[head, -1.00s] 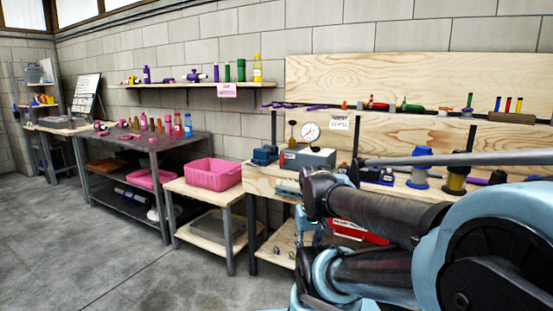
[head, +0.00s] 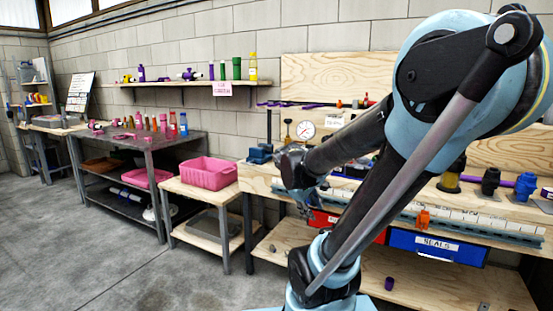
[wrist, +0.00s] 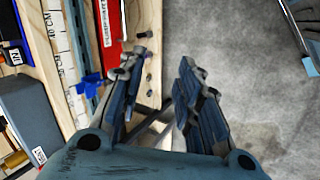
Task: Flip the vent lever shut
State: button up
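The pressure gauge (head: 305,130) stands at the back of the wooden bench, its grey unit mostly behind my arm in the head view. In the wrist view a grey box (wrist: 35,112) with a small label lies at the left edge, with a brass piece (wrist: 14,160) beside it. I cannot pick out the vent lever in either view. My gripper (wrist: 164,65) is open and empty, pointing past the bench's front edge. In the head view my gripper (head: 306,206) hangs low in front of the bench, partly behind my arm.
A red drawer (wrist: 107,30) and a ruler strip (wrist: 62,60) with a blue clip (wrist: 90,84) line the bench front. A blue SEALS drawer (head: 437,246) is further right. A pink bin (head: 209,173) stands on a low table at left. The floor (wrist: 235,75) is clear there.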

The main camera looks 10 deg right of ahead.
jog(key=w+r+n+t+h, duration=0.25)
jog(key=w+n, duration=0.25)
jog(key=w, duration=0.5)
jog(key=w+a+r+n+t+h, duration=0.35)
jog(key=w+a+n+t, duration=0.45)
jog(key=w+a+n, duration=0.95)
jog(key=w+d+m, duration=0.3)
jog(key=w+d, duration=0.9)
jog(key=w, duration=0.4)
jog(key=shift+r, duration=0.35)
jog(key=shift+m, duration=0.25)
grip_shut()
